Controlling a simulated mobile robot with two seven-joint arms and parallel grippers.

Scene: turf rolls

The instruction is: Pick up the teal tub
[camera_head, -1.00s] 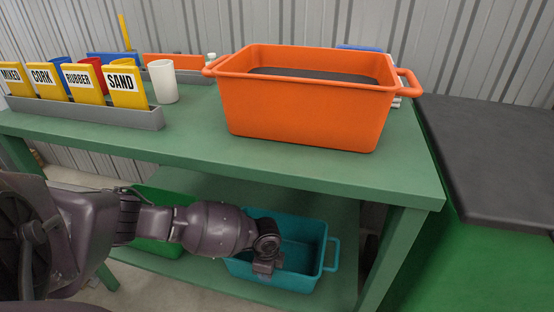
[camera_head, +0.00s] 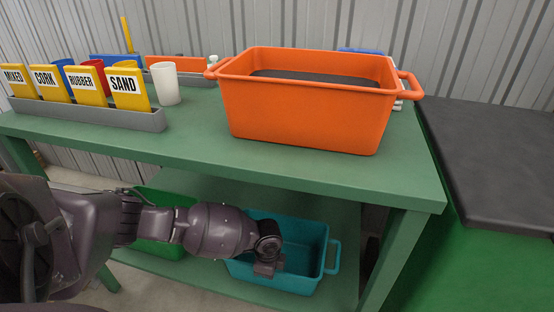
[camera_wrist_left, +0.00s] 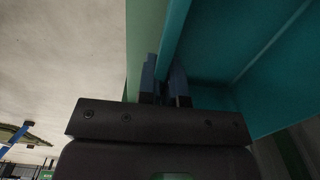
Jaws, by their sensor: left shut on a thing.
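The teal tub (camera_head: 300,262) sits on the lower shelf of the green bench, with a loop handle at its right end. My left gripper (camera_head: 266,270) reaches over the tub's near side, and my forearm hides part of its left side. In the left wrist view, the gripper's fingers (camera_wrist_left: 166,88) straddle the rim of the teal tub (camera_wrist_left: 235,45) and are shut on it. The tub looks empty where its inside shows. My right gripper is in neither view.
A green tub (camera_head: 160,245) stands left of the teal one on the lower shelf (camera_head: 190,272). The bench top (camera_head: 190,140) hangs over both, bearing an orange tub (camera_head: 305,118) with dark contents. A bench leg (camera_head: 395,255) stands just right of the teal tub.

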